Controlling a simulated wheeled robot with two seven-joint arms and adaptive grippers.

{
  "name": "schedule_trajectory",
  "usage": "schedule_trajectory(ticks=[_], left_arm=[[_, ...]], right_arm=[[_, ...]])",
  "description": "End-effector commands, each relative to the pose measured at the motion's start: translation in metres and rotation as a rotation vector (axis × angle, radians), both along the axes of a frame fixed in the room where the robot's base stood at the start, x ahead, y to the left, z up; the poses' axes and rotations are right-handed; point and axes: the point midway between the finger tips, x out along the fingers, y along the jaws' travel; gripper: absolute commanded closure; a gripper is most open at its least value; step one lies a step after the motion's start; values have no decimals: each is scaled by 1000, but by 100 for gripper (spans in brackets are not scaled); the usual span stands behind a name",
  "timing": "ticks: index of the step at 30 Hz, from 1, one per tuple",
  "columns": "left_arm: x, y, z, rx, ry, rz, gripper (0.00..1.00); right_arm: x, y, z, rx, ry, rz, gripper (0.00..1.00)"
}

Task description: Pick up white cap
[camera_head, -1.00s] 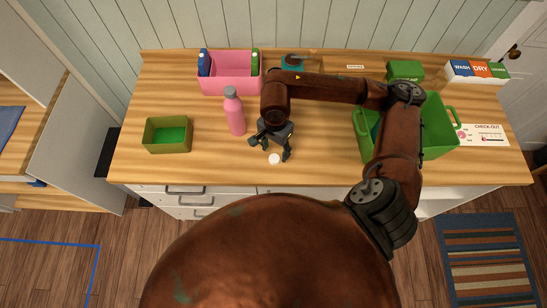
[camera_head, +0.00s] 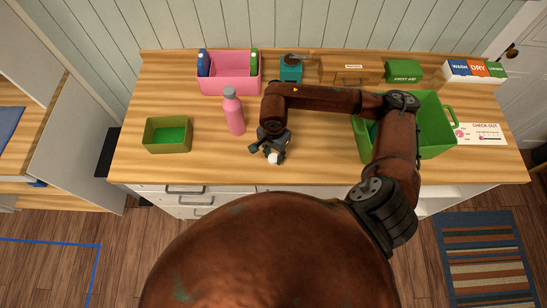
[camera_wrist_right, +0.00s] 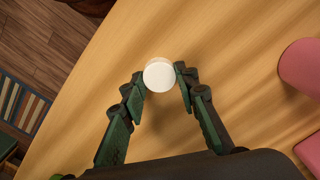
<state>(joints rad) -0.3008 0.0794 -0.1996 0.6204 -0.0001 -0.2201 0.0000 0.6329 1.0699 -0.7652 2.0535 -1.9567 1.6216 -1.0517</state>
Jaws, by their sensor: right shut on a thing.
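The white cap (camera_head: 274,158) is a small round disc near the front edge of the wooden counter, right of the pink bottle. In the right wrist view the white cap (camera_wrist_right: 159,75) sits between the fingertips, with a finger on each side. My right gripper (camera_head: 271,153) is shut on the white cap at counter level; the wrist view shows its fingertips (camera_wrist_right: 160,78) against the cap's sides. My left gripper is not in view.
A pink bottle (camera_head: 233,112) stands left of the gripper. A green box (camera_head: 167,147) is at the left, a pink caddy (camera_head: 229,88) at the back, and a green crate (camera_head: 436,138) at the right. The counter's front edge (camera_head: 300,184) is close.

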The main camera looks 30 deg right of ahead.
Motion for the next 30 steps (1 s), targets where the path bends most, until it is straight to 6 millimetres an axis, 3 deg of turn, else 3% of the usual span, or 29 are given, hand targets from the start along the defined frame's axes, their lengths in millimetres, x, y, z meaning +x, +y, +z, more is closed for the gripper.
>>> schedule_trajectory(ticks=[11,16,20,30], left_arm=[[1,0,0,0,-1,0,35],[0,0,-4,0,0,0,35],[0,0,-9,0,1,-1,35],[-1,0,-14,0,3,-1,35]], right_arm=[[0,0,2,0,-1,0,84],[1,0,12,0,-2,1,84],[2,0,31,-1,-5,1,84],[-54,40,98,3,-4,10,84]])
